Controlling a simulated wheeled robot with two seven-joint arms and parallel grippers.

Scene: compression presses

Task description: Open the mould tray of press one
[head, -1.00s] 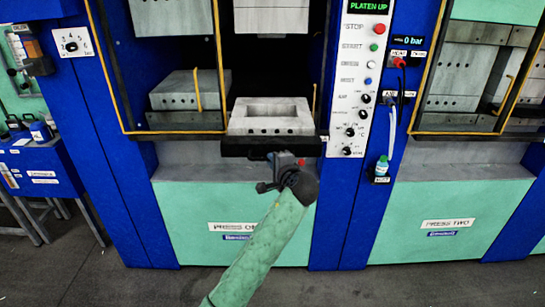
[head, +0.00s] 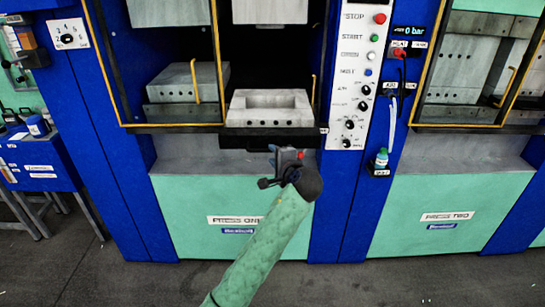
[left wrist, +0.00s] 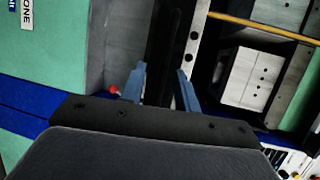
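The mould tray of press one is a grey block with a square recess (head: 268,108) on a black front (head: 262,140), low in the press opening. My left gripper (head: 286,152) is just below and in front of that black front in the head view. In the left wrist view its two blue-grey fingers (left wrist: 161,72) stand apart, with a dark bar (left wrist: 165,45) passing beyond and between the tips. No firm grip on the bar shows; whether the fingers touch it I cannot tell. My right gripper is in neither view.
A control panel (head: 355,75) with buttons and knobs stands right of the opening. A yellow-edged guard frame (head: 170,127) borders the opening on the left. Press two (head: 450,216) is at the right. A blue bench (head: 40,165) is at the left. Floor in front is clear.

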